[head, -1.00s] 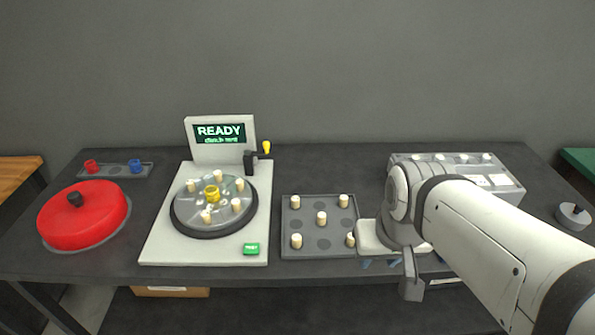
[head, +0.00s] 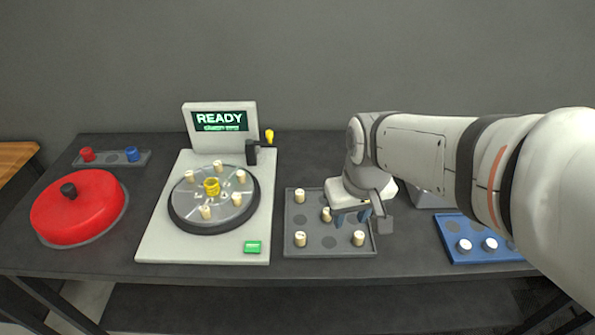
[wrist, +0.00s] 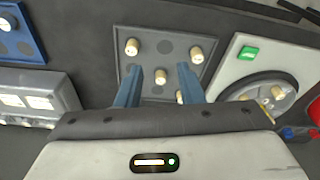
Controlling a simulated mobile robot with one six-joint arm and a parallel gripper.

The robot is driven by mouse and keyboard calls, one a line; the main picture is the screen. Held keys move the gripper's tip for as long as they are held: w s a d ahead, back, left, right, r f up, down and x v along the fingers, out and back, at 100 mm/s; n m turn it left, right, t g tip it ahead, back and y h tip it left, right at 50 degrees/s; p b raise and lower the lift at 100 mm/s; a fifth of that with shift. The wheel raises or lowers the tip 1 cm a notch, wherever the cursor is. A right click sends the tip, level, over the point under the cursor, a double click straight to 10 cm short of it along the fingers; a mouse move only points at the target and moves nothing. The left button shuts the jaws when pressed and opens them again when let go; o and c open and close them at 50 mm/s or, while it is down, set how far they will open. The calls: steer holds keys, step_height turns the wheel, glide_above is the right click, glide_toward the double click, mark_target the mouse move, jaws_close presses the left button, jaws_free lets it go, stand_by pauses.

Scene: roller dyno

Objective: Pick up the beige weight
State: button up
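Several beige cylindrical weights stand upright in a square grey tray (head: 311,215): a back left weight (head: 299,196), a middle one (head: 326,214), a front left one (head: 300,239) and a front right one (head: 359,238). My gripper (head: 352,217) points down over the tray's right part and hides its back right area. In the wrist view my gripper (wrist: 159,68) is open and empty. The middle weight (wrist: 162,75) appears between its fingers there, apart from both.
Left of the tray stands a machine (head: 155,238) with a round turntable holding similar beige pegs, a READY screen (head: 220,121) and a green button (head: 252,247). A red lid (head: 78,210) lies far left. A blue tray (head: 458,257) with white-topped pieces is at right.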

mark_target(300, 235)
steer(key=w+a+f+n, duration=0.1)
steer(key=w+a+f, duration=0.1)
steer(key=a, duration=0.1)
steer(key=w+a+f+n+g, duration=0.1)
steer(key=w+a+f, duration=0.2)
steer(key=w+a+f+n+g, duration=0.1)
steer(key=w+a+f+n, duration=0.1)
steer(key=a+f, duration=0.1)
steer(key=shift+w+a, duration=0.1)
steer(key=shift+w, duration=0.15)
steer(key=shift+a+f, duration=0.1)
steer(key=shift+f, duration=0.25)
step_height(300, 235, down, 7)
steer(key=shift+s+f+p, duration=0.1)
steer(key=shift+f+p, duration=0.05)
steer(key=shift+p, duration=0.55)
steer(key=shift+c, duration=0.5)
steer(key=c, duration=0.6)
